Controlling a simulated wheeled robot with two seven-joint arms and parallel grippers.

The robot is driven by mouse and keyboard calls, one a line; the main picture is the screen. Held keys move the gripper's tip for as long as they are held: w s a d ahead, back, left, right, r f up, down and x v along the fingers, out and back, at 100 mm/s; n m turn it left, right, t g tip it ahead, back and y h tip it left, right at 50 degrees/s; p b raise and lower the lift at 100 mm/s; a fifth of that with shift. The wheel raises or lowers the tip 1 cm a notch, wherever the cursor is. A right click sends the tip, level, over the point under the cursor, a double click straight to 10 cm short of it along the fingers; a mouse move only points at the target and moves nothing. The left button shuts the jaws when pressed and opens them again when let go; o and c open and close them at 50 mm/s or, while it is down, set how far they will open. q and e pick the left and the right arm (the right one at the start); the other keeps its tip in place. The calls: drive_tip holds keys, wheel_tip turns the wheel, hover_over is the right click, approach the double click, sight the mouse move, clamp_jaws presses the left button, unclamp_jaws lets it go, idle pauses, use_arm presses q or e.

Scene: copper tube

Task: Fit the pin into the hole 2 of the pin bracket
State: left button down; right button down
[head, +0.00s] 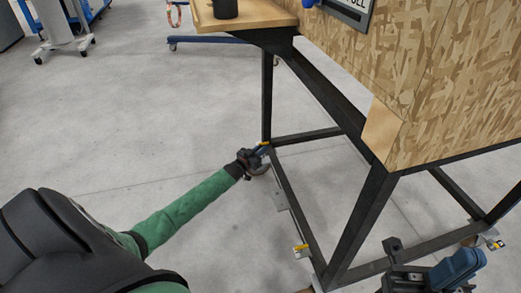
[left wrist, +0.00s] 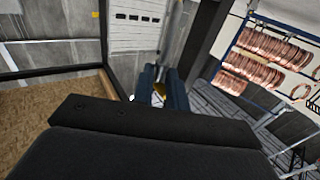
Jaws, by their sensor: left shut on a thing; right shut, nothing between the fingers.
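My left gripper (head: 257,155) is at the end of the green-sleeved arm, low beside the far-left corner of the black frame. It is shut on a pin with a yellow part (head: 264,144). The yellow also shows between the blue fingers in the left wrist view (left wrist: 160,91). The pin's tip and any hole near it are too small or hidden to tell. My right gripper (head: 462,268), with blue fingers, is shut and empty at the lower right.
The black metal frame (head: 352,215) carries a chipboard box (head: 440,90) and a wooden shelf (head: 260,14). Another yellow piece (head: 301,247) is on the near lower bar, and one (head: 497,244) is at the right. Open concrete floor (head: 130,120) lies left of the frame.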

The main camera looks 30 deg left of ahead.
use_arm(q)
drive_tip(key=shift+f+b, duration=0.3)
drive_tip(key=shift+f, duration=0.3)
drive_tip(key=shift+f+b, duration=0.4)
drive_tip(key=shift+f, duration=0.35)
drive_tip(key=shift+f, duration=0.4)
drive_tip(key=shift+f+b, duration=0.65)
drive_tip(key=shift+f, duration=0.1)
drive_tip(key=shift+f+b, duration=0.3)
drive_tip(key=shift+f, duration=0.2)
drive_tip(key=shift+f+b, duration=0.3)
drive_tip(key=shift+f, duration=0.3)
drive_tip(key=c, duration=1.3)
unclamp_jaws()
